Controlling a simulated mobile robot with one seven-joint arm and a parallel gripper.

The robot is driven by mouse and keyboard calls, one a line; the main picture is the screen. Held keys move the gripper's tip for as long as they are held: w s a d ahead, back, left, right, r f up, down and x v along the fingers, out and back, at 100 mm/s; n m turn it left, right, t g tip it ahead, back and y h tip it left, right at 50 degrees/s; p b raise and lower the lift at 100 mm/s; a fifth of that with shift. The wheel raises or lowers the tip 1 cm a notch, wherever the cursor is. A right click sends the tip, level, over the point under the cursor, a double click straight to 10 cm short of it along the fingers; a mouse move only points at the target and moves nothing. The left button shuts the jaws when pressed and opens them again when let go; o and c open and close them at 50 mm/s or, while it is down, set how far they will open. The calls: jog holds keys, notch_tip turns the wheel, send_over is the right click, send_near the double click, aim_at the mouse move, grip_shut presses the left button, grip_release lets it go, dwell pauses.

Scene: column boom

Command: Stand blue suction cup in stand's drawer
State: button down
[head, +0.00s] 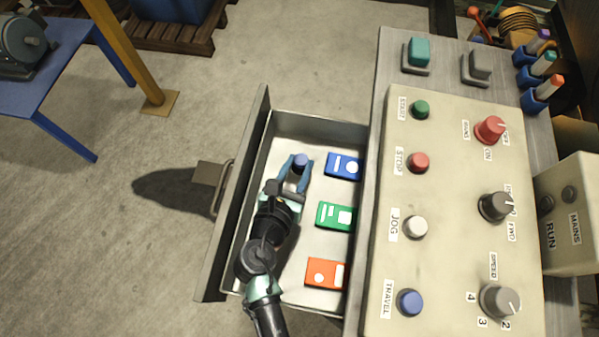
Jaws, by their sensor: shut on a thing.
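The stand's drawer (317,124) is pulled open to the left of the control panel. My gripper (296,171) reaches into the space over the drawer from below.
Blue (344,166), green (336,215) and orange (326,273) boxes lie along the drawer's right side. The control panel (450,190) with buttons and knobs stands to the right. The drawer's front panel (235,200) with its handle is at left. Some drawer floor near the gripper is bare.

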aim_at(298, 173)
jog(key=shift+f+b, duration=0.5)
jog(key=shift+f, duration=1)
jog(key=c, duration=0.5)
grip_release()
jog(key=shift+f, duration=0.1)
